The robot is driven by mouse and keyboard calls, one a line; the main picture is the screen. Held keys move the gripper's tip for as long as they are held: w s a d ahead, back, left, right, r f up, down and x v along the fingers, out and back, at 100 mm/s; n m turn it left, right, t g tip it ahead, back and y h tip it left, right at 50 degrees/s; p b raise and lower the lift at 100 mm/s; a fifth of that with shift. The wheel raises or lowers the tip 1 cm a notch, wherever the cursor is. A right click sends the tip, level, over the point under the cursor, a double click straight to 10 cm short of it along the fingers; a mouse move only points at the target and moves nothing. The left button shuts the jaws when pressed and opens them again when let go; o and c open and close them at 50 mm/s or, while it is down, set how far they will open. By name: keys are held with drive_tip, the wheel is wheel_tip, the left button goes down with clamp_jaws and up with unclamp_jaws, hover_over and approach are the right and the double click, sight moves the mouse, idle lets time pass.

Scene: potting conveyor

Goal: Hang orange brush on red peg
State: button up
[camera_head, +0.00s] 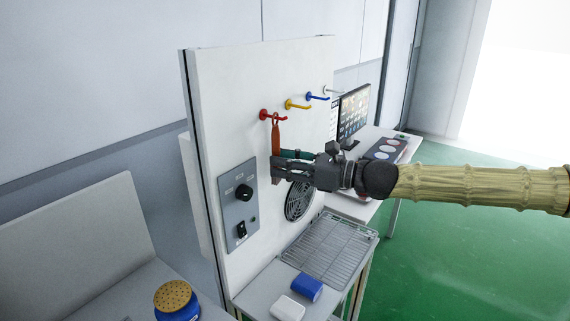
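The orange brush (276,138) is upright in front of the white panel, its narrow top end at the red peg (268,115). A small loop at its top overlaps the peg in this view; I cannot tell whether the loop is around the peg or just in front of it. My gripper (279,168) reaches in from the right, below the red peg, and appears shut on the lower part of the brush.
Yellow (295,105) and blue (316,97) pegs stick out farther right. A control box (239,208) and round vent (298,201) are on the panel (228,110). Below are a wire rack (330,247), a blue block (307,287) and a white block (287,307). A monitor (353,112) stands behind.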

drive_tip(key=o, duration=1.2)
